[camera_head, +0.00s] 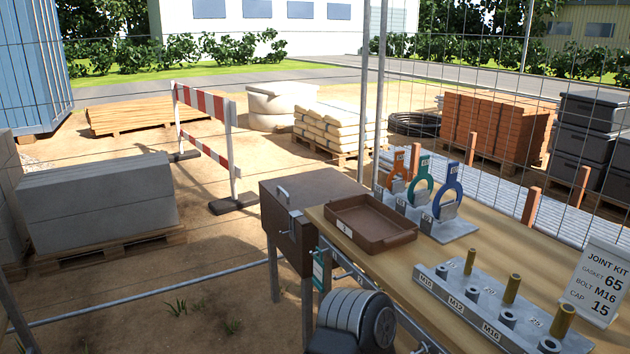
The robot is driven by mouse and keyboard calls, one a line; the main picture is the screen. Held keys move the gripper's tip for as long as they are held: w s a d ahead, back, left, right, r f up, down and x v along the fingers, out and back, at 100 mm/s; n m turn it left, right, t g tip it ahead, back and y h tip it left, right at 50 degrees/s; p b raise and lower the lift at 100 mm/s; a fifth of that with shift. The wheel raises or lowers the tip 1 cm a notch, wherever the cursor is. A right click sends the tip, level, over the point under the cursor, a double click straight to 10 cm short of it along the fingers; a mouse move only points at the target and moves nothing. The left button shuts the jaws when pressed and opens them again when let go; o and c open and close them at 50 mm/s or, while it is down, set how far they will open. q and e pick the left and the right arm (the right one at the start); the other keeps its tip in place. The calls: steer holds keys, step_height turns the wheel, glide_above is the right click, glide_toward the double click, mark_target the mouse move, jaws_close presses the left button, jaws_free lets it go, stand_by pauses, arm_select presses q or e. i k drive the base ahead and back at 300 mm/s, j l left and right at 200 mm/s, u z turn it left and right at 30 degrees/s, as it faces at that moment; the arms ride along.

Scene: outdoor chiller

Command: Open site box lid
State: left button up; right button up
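The site box (288,243) is a brown metal box on legs, just left of the workbench. Its flat lid (318,188) looks shut. A pale handle (283,195) stands up at the lid's left front edge, and a small latch-like fitting (291,227) sits below it on the front. The inside of the box is hidden.
The wooden workbench (455,262) holds a brown tray (370,222), a stand with coloured rings (421,187), a bolt rack (490,300) and a sign (600,283). A green-edged tag (320,270) hangs near the box. Bare ground lies left of the box.

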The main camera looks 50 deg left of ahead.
mark_target(294, 193)
steer(key=j+z, duration=0.25)
steer(key=j, duration=1.15)
steer(key=j+z, duration=0.25)
steer(key=j, duration=2.35)
steer(key=k+j, duration=0.1)
steer(key=j, duration=1.15)
